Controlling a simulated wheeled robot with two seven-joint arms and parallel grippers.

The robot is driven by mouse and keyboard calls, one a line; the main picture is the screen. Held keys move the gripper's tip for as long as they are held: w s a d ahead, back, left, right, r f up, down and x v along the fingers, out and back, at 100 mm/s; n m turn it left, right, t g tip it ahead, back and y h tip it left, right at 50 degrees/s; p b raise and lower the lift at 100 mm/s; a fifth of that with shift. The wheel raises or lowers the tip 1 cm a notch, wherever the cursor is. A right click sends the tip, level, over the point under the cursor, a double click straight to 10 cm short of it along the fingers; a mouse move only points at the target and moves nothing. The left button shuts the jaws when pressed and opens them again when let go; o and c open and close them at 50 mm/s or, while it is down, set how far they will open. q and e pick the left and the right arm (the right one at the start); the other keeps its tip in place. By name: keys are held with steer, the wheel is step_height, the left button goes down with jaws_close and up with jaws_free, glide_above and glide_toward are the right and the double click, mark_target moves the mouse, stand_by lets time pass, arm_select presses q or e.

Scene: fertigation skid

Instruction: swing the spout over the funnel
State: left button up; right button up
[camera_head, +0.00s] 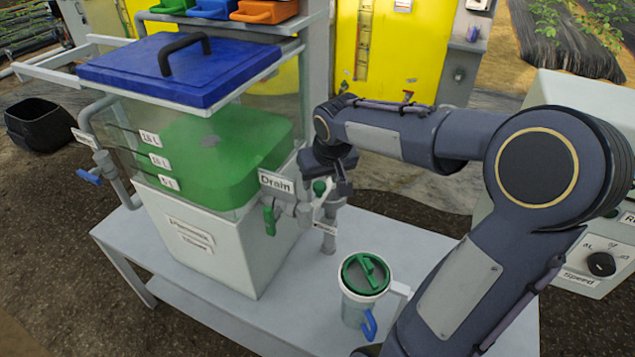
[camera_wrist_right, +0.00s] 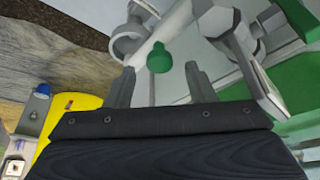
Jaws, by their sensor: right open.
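A grey spout (camera_head: 328,242) points down over the table beside the drain outlet, with a small label on it. A green knob (camera_head: 319,187) sits above it and also shows in the right wrist view (camera_wrist_right: 159,57). My right gripper (camera_head: 335,188) is at this knob, partly hiding the pipework. In the right wrist view the two fingers (camera_wrist_right: 162,88) are apart, with the knob in line with the gap between them; I cannot tell whether they touch it. I cannot make out a funnel with certainty. My left gripper is out of view.
A tank of green liquid (camera_head: 215,150) with a blue lid (camera_head: 180,70) is at left. A green drain valve handle (camera_head: 269,220) is close by. A control box (camera_head: 590,270) is at right.

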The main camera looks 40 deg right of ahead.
mark_target(319, 197)
steer(key=shift+x, duration=1.1)
steer(key=shift+c, duration=0.2)
jaws_close()
